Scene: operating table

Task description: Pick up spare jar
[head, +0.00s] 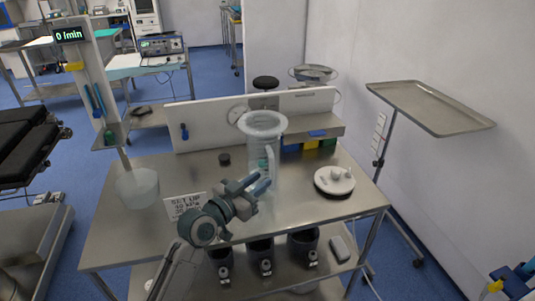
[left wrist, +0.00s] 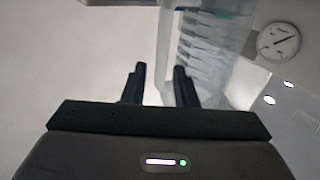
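A tall clear jar (head: 263,145) with a wide pale rim and a handle stands upright on the steel table (head: 130,239). My left gripper (head: 262,184) is in front of its lower part, fingers towards it. A second, frosted jar (head: 137,188) is at the table's left. My right gripper is not in view.
A white round lid (head: 334,181) lies to the right of the clear jar. A sign card (head: 185,206) stands at the left front. Dark canisters (head: 260,252) sit below.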

